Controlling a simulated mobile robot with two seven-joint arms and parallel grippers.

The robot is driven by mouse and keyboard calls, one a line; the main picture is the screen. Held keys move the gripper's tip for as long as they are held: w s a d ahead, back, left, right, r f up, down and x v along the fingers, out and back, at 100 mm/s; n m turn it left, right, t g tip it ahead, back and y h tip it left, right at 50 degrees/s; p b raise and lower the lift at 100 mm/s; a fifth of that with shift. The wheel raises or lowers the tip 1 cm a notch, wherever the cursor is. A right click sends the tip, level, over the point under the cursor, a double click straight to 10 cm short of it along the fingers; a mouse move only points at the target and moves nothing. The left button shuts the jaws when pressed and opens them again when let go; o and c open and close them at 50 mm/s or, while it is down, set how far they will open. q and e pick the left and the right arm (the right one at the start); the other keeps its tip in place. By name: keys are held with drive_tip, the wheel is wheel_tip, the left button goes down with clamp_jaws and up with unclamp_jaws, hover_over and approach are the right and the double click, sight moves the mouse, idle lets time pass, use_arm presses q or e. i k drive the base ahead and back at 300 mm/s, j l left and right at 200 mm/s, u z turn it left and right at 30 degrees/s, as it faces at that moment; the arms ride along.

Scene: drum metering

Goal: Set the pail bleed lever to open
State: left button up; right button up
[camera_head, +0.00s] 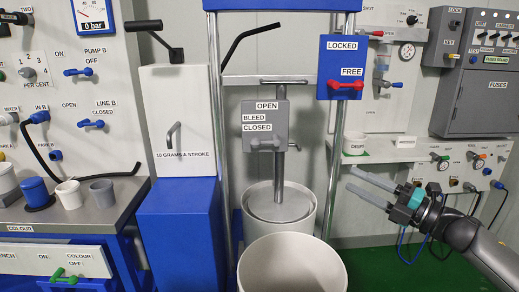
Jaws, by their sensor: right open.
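The pail bleed lever (266,144) is a small grey handle on a grey plate (283,116) in the middle of the head view. The plate carries the labels OPEN at the top, BLEED in the middle and CLOSED below. The lever lies roughly level, just under the CLOSED label. My right gripper (350,178) is open and empty, to the right of and lower than the lever, well apart from it. Its fingers point left. My left gripper is not in view.
A red lever (345,86) sits on a blue LOCKED/FREE plate. A white pail (280,212) and an open white drum (292,268) stand below. Green floor is clear at right.

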sight(255, 143)
drive_tip(key=i+j, duration=0.3)
drive_tip(key=j, duration=0.15)
drive_tip(key=i+j, duration=0.35)
